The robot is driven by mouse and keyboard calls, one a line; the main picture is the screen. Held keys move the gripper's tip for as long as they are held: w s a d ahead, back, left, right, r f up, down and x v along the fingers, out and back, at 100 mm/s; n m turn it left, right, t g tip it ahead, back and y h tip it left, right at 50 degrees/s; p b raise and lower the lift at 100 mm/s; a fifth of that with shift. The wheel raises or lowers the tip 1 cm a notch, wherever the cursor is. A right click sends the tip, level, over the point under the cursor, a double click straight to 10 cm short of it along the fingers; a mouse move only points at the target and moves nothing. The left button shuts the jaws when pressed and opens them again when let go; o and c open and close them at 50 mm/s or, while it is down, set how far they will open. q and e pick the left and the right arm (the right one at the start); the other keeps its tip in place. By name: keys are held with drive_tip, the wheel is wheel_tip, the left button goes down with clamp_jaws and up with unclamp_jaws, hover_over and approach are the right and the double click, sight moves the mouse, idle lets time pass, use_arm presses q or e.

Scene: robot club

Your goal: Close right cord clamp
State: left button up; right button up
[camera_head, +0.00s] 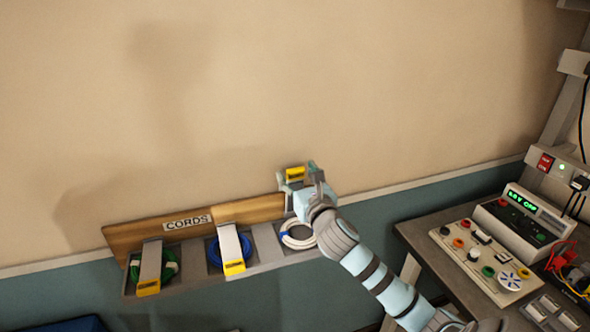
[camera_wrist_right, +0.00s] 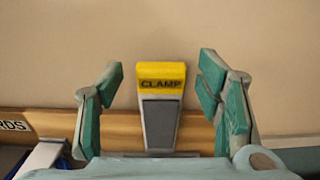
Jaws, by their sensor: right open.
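The right cord clamp (camera_wrist_right: 160,123) is a grey bar with a yellow end marked CLAMP. It stands raised against the wall above the wooden board, and its yellow end (camera_head: 295,174) shows in the head view. My right gripper (camera_wrist_right: 163,75) is open, with one finger on each side of the clamp and gaps between. It also shows in the head view (camera_head: 300,172). Below it, a white cord coil (camera_head: 298,236) lies in the right bay of the rack. The clamp's lower part is hidden by my gripper. My left gripper is not in view.
The cord rack's wooden board (camera_head: 140,235) carries a CORDS label (camera_head: 187,222). The left clamp (camera_head: 150,265) lies down over a green cord, the middle clamp (camera_head: 231,248) over a blue cord. A bench (camera_head: 428,229) with electronics stands at right. The wall above is clear.

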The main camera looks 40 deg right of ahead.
drive_tip(key=shift+x, duration=1.15)
drive_tip(key=shift+s, duration=0.15)
